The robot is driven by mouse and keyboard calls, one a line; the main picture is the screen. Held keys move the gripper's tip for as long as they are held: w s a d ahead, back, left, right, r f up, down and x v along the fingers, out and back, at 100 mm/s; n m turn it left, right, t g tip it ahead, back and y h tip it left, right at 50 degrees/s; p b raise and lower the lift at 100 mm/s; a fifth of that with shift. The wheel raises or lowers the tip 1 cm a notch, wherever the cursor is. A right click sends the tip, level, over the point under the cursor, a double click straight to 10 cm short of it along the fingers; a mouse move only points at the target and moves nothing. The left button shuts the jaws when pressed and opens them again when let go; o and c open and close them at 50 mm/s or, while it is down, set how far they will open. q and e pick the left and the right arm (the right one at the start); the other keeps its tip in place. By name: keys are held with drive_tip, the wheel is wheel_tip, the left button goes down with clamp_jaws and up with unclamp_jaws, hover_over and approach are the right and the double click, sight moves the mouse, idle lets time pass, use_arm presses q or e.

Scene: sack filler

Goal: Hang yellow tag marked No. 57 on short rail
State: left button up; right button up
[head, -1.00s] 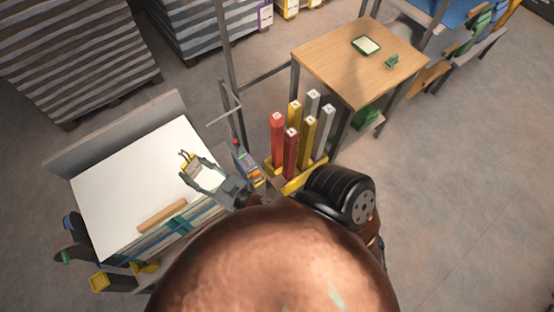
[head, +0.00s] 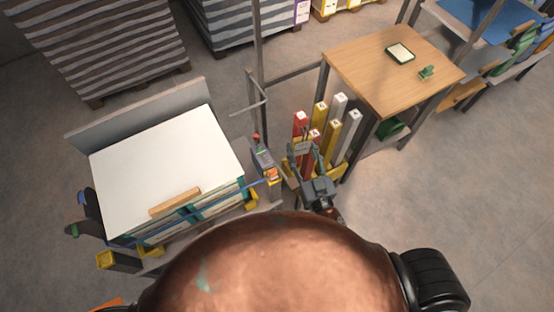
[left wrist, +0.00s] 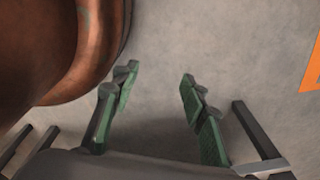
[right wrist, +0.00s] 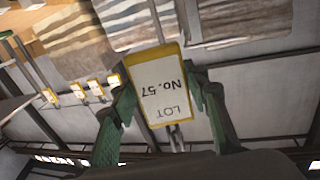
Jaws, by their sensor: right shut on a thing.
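The yellow-edged white tag marked No. 57 (right wrist: 158,88) fills the middle of the right wrist view, its print upside down. My right gripper (right wrist: 160,92) is shut on it, with a green finger at either side. In the head view my right gripper (head: 303,152) is in front of the coloured posts, and the tag is hard to make out there. A thin grey bar with short arms (head: 250,110) stands left of the upright frame post; I cannot tell whether it is the short rail. My left gripper (left wrist: 160,76) is open and empty above bare floor.
A white-topped bench (head: 165,160) bearing a wooden strip (head: 175,201) is at left. Red, yellow and white posts (head: 340,105) stand close to my right gripper. A wooden table (head: 375,75) is behind them at right. The floor at far right is clear.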

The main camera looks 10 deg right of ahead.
drive_tip(key=w+a+f+n+g+y+b, duration=0.1)
drive_tip(key=a+f+n+y+b, duration=0.25)
drive_tip(key=a, duration=0.65)
use_arm(q)
drive_tip(key=s+f+b, duration=0.3)
drive_tip(key=f+b, duration=0.1)
drive_tip(key=f, duration=0.5)
drive_tip(key=shift+s+f+g+b, duration=0.2)
drive_tip(key=shift+f+g+b, duration=0.1)
drive_tip(key=shift+f+b, duration=0.1)
use_arm(e)
drive_tip(key=f+x, duration=0.3)
drive_tip(key=x, duration=1.3)
drive_tip(key=shift+a+m, duration=0.4)
drive_tip(key=shift+m, duration=0.05)
drive_tip(key=shift+f, duration=0.15)
drive_tip(key=o, duration=1.1)
